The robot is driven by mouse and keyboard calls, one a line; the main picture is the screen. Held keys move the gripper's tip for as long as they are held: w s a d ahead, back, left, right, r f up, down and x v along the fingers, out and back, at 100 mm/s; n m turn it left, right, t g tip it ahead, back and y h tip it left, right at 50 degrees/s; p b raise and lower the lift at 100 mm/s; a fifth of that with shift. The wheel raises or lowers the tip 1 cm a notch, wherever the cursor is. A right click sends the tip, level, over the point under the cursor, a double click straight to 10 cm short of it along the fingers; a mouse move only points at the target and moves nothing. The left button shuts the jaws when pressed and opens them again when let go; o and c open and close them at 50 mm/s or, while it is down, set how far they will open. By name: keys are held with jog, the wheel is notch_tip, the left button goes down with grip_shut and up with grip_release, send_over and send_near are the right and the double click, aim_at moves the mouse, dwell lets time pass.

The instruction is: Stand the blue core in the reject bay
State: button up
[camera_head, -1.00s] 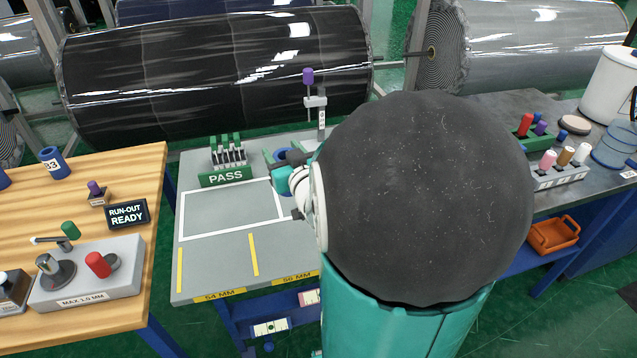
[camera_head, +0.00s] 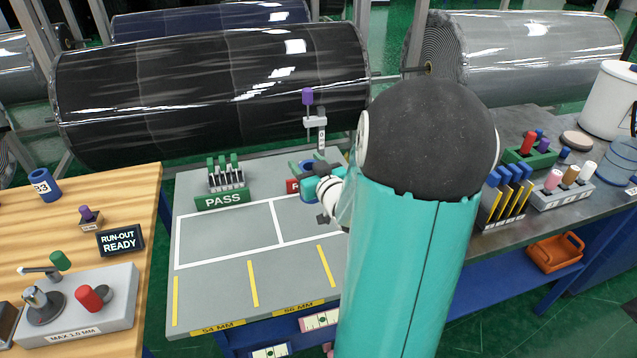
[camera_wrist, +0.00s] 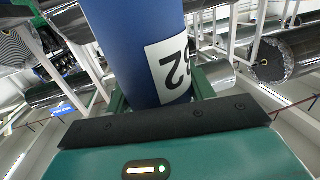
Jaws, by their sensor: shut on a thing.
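My gripper (camera_head: 314,174) is shut on a blue core (camera_head: 297,166), over the back of the grey table. In the wrist view the blue core (camera_wrist: 125,45) fills the top middle, with a white label that reads upside down, partly cut by its edge. The black pad (camera_wrist: 165,126) of my gripper lies across the view below it. A red sign (camera_head: 292,186) is mostly hidden behind my gripper. The white-outlined right bay (camera_head: 300,226) in front of it looks empty; my arm covers its right side. I cannot tell whether the core touches anything.
The green PASS sign (camera_head: 222,199) and its rack stand behind the left bay. A purple-topped post (camera_head: 309,110) stands close behind my gripper. Another blue core (camera_head: 45,185) stands on the wooden table at left. A large black wrapped roll (camera_head: 210,85) lies behind.

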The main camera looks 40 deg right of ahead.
jog(key=d+f, duration=0.1)
jog(key=f, duration=0.2)
jog(key=d+f, duration=0.3)
jog(key=f, duration=0.2)
jog(key=shift+w+d+f, duration=0.3)
jog(key=shift+a+f, duration=0.1)
jog(key=shift+f, duration=0.2)
